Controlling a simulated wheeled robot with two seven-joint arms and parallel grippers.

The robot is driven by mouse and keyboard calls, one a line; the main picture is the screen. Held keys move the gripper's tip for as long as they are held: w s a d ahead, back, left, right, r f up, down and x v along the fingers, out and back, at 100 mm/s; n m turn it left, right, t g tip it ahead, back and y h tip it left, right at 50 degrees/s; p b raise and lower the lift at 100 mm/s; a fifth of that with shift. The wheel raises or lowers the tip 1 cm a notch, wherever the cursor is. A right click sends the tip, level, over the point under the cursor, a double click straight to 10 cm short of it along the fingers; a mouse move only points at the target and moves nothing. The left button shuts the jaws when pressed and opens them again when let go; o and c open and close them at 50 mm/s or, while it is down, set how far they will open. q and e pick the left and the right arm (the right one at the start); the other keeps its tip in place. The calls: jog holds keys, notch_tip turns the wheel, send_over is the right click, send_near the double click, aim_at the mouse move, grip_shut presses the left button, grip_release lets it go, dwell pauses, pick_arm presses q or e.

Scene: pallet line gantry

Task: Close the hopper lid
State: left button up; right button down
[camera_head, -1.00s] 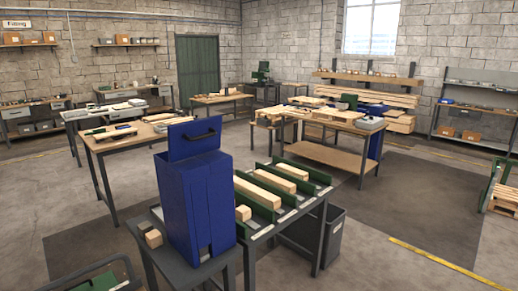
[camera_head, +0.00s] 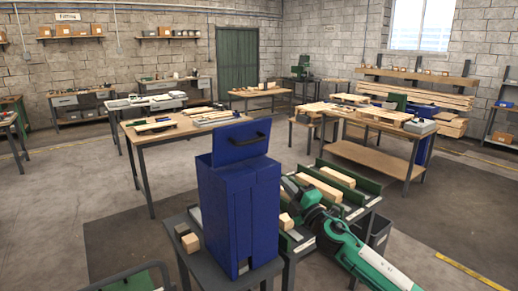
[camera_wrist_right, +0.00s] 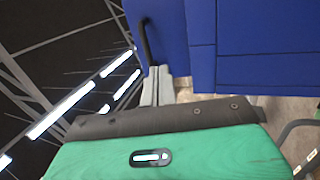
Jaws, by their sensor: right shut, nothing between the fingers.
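The blue hopper (camera_head: 240,215) stands upright on a dark table in the head view. In the right wrist view the lid (camera_wrist_right: 168,25), the handle (camera_wrist_right: 147,40) and the hopper body (camera_wrist_right: 260,45) show close up, sideways. My right gripper (camera_wrist_right: 157,72) is shut and empty, its grey fingertips close to the handle's end; I cannot tell whether they touch. In the head view my right arm comes in from the lower right, its gripper (camera_head: 289,188) beside the hopper, partly hidden. My left gripper is out of view.
A rack with green dividers and wooden blocks (camera_head: 322,189) stands right of the hopper, partly behind my right arm. Small wood blocks (camera_head: 190,242) lie at the hopper's left. A workbench (camera_head: 160,139) stands behind. Open floor (camera_head: 120,230) lies to the left.

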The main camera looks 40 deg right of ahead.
notch_tip(320, 180, up, 3)
jog(key=a+n, duration=0.1)
jog(key=p, duration=0.6)
send_near(255, 142)
jog(key=shift+t+y, duration=0.3)
jog(key=x, duration=0.5)
jog(key=shift+w, duration=0.2)
jog(key=shift+w+d+r, duration=0.1)
jog(key=shift+w, duration=0.65)
jog(key=shift+d, duration=0.1)
